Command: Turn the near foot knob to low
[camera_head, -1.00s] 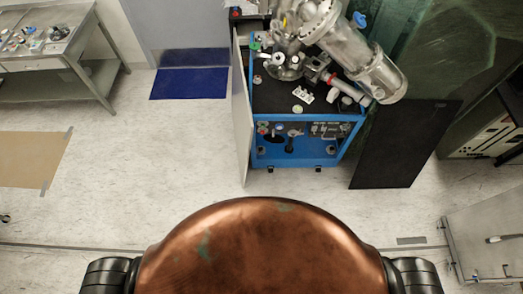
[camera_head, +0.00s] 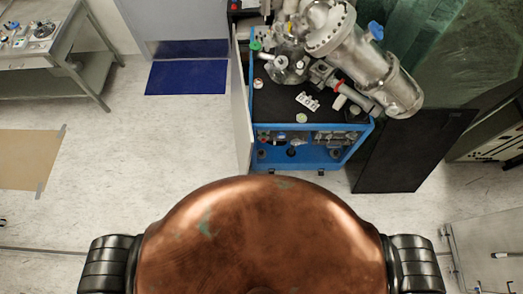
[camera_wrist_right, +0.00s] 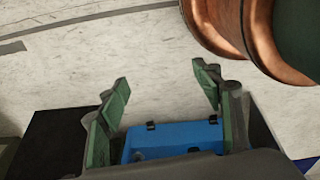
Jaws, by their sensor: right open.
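A blue cart (camera_head: 308,160) stands ahead of me, with a vacuum apparatus of metal vessels (camera_head: 362,62) on its black top. Small knob-like parts show in its open lower bay, and I cannot tell which is the near foot knob or how it is set. My right gripper (camera_wrist_right: 160,80) is open and empty in the right wrist view. The edge of the blue cart (camera_wrist_right: 175,138) shows beyond and between its green-padded fingers, apart from them. My left gripper is out of view.
A pale panel (camera_head: 240,115) stands along the cart's left side and a black panel (camera_head: 410,155) to its right. A workbench (camera_head: 55,62) is at the far left. Pale floor (camera_head: 150,150) is clear left of the cart. A white block (camera_head: 308,101) lies on the cart top.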

